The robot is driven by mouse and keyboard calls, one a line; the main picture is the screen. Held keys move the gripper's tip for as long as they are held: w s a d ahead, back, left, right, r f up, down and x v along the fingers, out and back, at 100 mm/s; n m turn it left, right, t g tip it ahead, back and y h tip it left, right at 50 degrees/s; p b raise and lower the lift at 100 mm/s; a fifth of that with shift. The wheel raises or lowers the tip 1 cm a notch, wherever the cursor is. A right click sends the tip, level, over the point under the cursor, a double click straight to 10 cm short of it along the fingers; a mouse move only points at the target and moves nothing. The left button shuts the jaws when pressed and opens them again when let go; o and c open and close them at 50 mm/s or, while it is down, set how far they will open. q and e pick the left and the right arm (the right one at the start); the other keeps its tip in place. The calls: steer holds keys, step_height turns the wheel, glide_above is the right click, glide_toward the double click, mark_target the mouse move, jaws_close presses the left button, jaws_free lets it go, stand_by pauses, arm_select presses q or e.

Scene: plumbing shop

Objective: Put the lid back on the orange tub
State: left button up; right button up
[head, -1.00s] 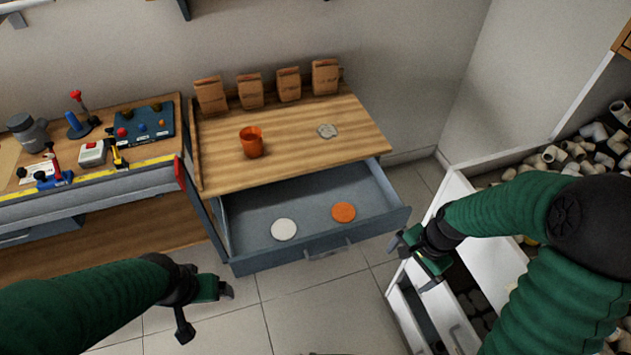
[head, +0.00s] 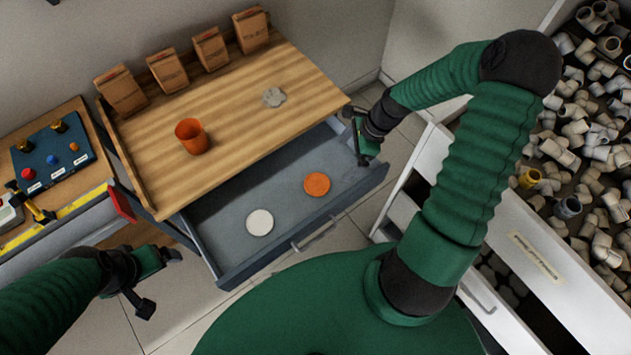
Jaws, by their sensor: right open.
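The orange tub (head: 192,137) stands upright and open on the wooden worktop (head: 228,106). An orange lid (head: 317,184) lies flat in the open grey drawer (head: 225,211) below the worktop. A white lid (head: 260,222) lies to its left in the same drawer. My right gripper (head: 356,138) is open and empty, over the drawer's right end, above and to the right of the orange lid and apart from it.
Several brown paper bags (head: 167,70) line the back of the worktop. A grey lump (head: 273,97) lies at its right. At left is a bench with a blue board (head: 52,160). At right, a white cabinet (head: 515,245) holds many pipe fittings.

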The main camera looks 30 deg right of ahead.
steer(key=b, duration=0.1)
glide_toward(319, 184)
steer(key=shift+d+x, duration=0.2)
steer(key=shift+x, duration=1.05)
steer(key=shift+w, duration=0.1)
steer(key=x, duration=0.5)
steer(key=shift+a+b, duration=0.15)
steer(key=shift+b, duration=0.15)
steer(key=c, duration=1.3)
